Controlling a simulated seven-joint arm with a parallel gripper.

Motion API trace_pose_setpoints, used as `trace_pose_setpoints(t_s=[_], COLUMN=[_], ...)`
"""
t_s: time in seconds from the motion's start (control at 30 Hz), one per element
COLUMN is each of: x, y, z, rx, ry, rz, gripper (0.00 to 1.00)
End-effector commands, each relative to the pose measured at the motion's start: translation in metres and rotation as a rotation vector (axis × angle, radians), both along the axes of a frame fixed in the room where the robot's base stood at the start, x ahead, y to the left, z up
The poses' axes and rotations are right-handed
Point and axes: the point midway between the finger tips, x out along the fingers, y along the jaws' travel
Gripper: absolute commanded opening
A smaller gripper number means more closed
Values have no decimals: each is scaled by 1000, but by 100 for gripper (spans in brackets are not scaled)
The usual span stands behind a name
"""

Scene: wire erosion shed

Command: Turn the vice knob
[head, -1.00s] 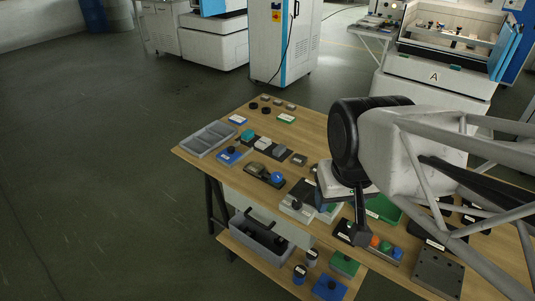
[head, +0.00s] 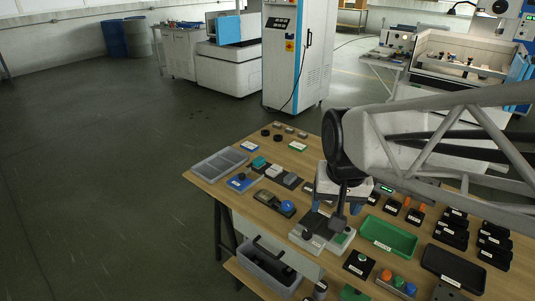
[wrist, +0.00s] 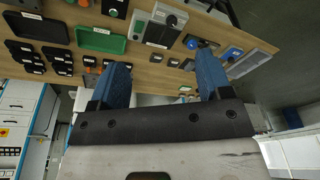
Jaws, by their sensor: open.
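A low dark-olive fixture (head: 267,196) with a round blue knob (head: 286,207) lies on the wooden bench left of my gripper. It looks like the vice, but its label is too small to read. My gripper (head: 338,207) is open and empty, its blue fingers pointing down above a grey-and-white device (head: 308,237) with a black knob. Part of that device is hidden behind my gripper.
A green tray (head: 388,238), a button box (head: 396,283) and several black holders (head: 452,232) crowd the right. A grey bin (head: 268,270) sits on the lower shelf.

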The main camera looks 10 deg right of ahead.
Motion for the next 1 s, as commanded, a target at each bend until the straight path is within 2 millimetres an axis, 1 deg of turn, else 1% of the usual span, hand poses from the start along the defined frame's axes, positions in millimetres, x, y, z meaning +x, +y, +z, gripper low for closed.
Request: trace_pose_setpoints(t_s=[0.03, 0.1, 0.47, 0.77, 1.0], x=[10, 24, 91, 146, 188], y=[1, 1, 5, 10, 13], z=[-3, -6, -27, -55, -83], rx=[4, 11, 39, 57, 70], ry=[8, 14, 47, 76, 98], rz=[-20, -51, -213, -347, -456], gripper=[72, 72, 72, 72, 72])
